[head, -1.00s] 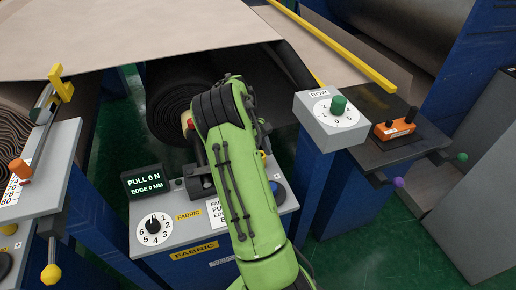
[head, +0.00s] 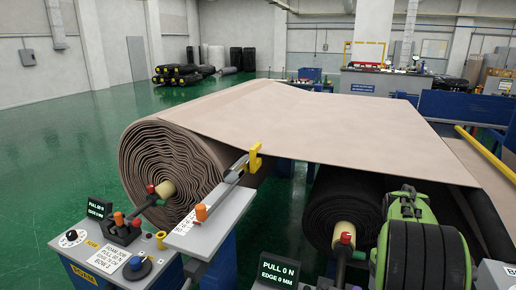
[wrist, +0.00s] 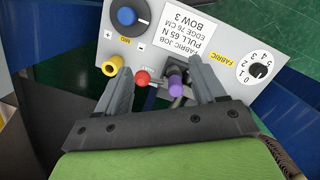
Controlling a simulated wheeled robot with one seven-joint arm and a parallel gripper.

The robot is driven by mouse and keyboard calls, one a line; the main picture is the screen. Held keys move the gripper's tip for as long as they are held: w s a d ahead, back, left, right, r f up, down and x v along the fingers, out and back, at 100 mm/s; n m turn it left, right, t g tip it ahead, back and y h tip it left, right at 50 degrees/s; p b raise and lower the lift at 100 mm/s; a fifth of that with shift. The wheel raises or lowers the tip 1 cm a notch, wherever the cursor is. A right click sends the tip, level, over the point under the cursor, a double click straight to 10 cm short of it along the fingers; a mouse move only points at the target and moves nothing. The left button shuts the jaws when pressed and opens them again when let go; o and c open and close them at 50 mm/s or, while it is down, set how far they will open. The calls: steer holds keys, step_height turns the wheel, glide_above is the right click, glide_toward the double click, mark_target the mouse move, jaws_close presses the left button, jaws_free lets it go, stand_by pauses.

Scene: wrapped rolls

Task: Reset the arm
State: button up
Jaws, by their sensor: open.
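My gripper (wrist: 160,72) shows in the wrist view with its two dark fingers spread apart. It is open, with nothing held. A red ball knob (wrist: 142,77) and a purple knob (wrist: 175,82) show in the gap between the fingers; I cannot tell how far below they are. My green arm (head: 415,240) shows at the lower right of the head view, and my gripper is hidden there.
The grey fabric panel (wrist: 190,20) carries a blue knob (wrist: 128,16) and a dial (wrist: 258,72). A large beige roll (head: 165,165) and a darker roll (head: 335,205) sit under a wide sheet (head: 300,115). The foam panel (head: 95,265) is lower left. Green floor (head: 50,130) is open at left.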

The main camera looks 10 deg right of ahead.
steer(key=s+a+r+t, duration=0.45)
steer(key=a+r, duration=0.45)
steer(key=a, duration=0.5)
steer(key=s+a+t, duration=0.3)
steer(key=s+a, duration=0.5)
steer(key=s, duration=0.3)
steer(key=shift+s+a+f, duration=0.2)
steer(key=shift+a, duration=0.1)
